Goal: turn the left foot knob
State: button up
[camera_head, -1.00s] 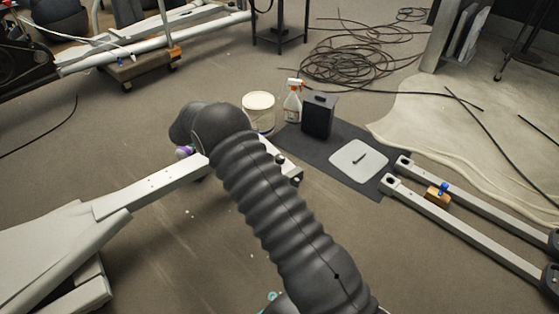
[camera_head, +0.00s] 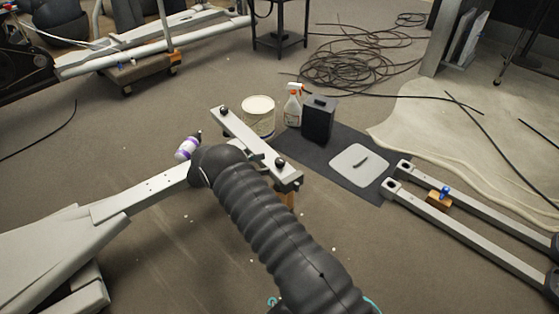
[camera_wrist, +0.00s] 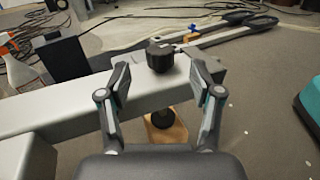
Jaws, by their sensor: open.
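A grey crossbar (camera_head: 245,135) carries a black knob (camera_head: 223,110) at its far end and another black knob (camera_head: 280,162) near its right end. In the wrist view, the crossbar (camera_wrist: 75,105) runs across, with a black knob (camera_wrist: 160,55) on top near its end. A black foot (camera_wrist: 162,118) shows under the bar. My gripper (camera_wrist: 160,76) is open, its two fingers apart on either side of the knob in the picture. The knob appears just beyond the fingertips; contact is not visible.
A wooden block (camera_wrist: 168,132) sits under the bar end. A white bucket (camera_head: 258,115), spray bottle (camera_head: 293,105) and black box (camera_head: 318,118) stand behind. Two rails (camera_head: 470,235) lie right.

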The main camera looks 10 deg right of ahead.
aim_at(279, 160)
jog(key=d, duration=0.6)
jog(key=shift+w+d, duration=0.25)
jog(key=shift+d, duration=0.1)
jog(key=c, duration=1.2)
